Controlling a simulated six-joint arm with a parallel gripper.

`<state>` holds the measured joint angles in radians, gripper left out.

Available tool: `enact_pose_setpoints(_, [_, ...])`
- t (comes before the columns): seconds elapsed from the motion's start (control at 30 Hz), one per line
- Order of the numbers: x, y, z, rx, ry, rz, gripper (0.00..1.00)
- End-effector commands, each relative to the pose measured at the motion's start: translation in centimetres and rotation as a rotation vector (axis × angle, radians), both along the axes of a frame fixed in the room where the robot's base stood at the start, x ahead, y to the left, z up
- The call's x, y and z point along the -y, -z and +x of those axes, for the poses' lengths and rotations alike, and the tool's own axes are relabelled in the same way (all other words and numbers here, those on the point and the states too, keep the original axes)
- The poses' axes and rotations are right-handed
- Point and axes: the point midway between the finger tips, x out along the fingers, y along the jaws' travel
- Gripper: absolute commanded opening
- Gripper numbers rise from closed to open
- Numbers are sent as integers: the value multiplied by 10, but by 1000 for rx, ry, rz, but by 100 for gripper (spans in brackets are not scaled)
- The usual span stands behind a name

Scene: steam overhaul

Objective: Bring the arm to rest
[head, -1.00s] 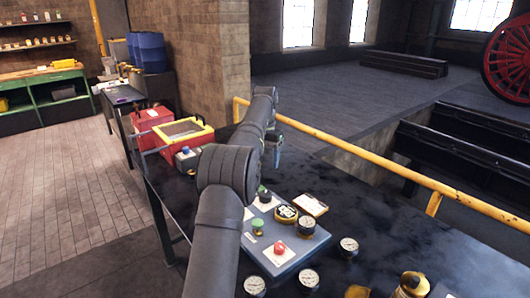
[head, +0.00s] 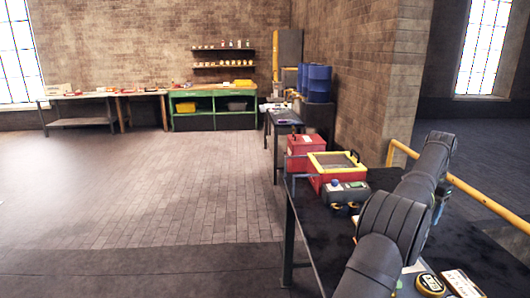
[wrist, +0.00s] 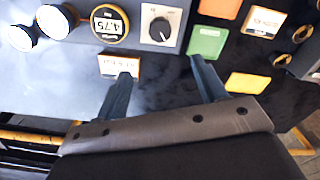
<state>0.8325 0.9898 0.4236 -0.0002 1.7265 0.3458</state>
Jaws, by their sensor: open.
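My gripper (wrist: 165,80) is open in the wrist view, its two dark fingers spread wide with nothing between them. It is over the dark bench top (wrist: 165,92), in front of a grey panel with a dial knob (wrist: 160,25) and a round digital meter (wrist: 109,22). An orange-edged label plate (wrist: 119,65) lies close by the left fingertip. In the head view my arm reaches over the dark bench (head: 325,235) at the right; its gripper end is mostly hidden behind the arm.
A red box with a yellow-rimmed top (head: 337,164) and a grey box with a blue button (head: 345,192) stand on the bench's far end. A yellow rail (head: 480,199) runs behind. A green workbench (head: 213,106) and blue drums (head: 318,83) stand farther back. The left floor is clear.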

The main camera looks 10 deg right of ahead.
Motion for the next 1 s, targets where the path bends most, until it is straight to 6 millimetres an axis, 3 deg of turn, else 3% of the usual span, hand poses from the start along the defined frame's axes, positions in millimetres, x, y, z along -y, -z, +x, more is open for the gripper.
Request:
enact_pose_setpoints(0.7, [-1,134,-1,-2,0,3,65])
enact_pose_setpoints(1.0, [0,165,0,-2,0,1,65])
